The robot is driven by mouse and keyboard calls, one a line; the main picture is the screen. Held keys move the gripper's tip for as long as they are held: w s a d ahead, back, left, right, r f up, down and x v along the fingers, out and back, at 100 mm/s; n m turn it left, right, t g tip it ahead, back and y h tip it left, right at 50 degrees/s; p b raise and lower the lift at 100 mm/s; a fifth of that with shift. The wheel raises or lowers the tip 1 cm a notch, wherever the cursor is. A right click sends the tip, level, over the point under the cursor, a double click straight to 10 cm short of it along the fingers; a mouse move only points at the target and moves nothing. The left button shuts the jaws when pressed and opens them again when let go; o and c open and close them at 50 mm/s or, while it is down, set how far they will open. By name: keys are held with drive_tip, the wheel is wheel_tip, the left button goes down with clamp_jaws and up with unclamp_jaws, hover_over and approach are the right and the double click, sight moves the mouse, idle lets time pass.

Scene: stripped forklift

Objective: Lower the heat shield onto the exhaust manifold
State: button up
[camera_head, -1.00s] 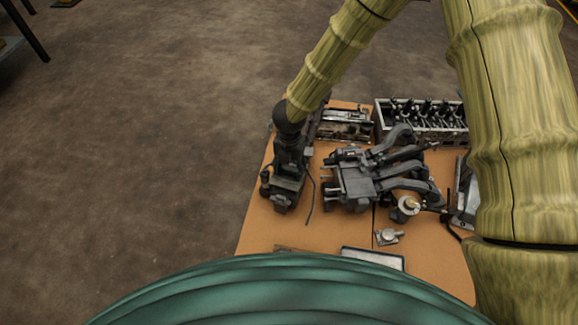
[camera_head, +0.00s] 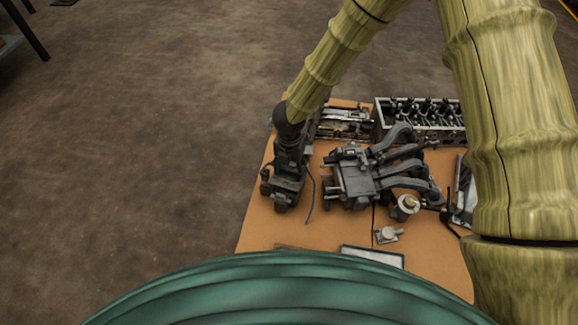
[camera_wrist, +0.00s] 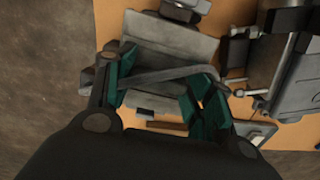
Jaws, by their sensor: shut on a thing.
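My gripper (camera_head: 284,190) hangs over the left part of the work table in the head view. In the wrist view its teal-padded fingers (camera_wrist: 162,75) are shut on a thin grey bar that crosses between them. A broad grey plate, which looks like the heat shield (camera_wrist: 168,45), lies just beyond the bar. I cannot tell for sure whether bar and plate are one piece. In the head view the dark manifold with curved pipes (camera_head: 358,180) sits right of my gripper, apart from it. My gripper hides most of the held thing there.
A long block with several upright parts (camera_head: 425,112) stands at the back right. A metal part (camera_head: 345,124) lies at the back left. A cup-like part (camera_head: 405,207), a small bracket (camera_head: 388,235) and a pale tray (camera_head: 372,257) are nearer. The table front left is bare.

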drive_tip(key=shift+f+b, duration=0.45)
drive_tip(key=shift+f, duration=0.95)
drive_tip(key=shift+f, duration=0.1)
drive_tip(key=shift+p, duration=0.45)
idle(0.6)
drive_tip(key=o, duration=1.2)
drive_tip(key=shift+f, duration=0.1)
wheel_tip(320, 180, up, 11)
drive_tip(key=shift+r, duration=0.5)
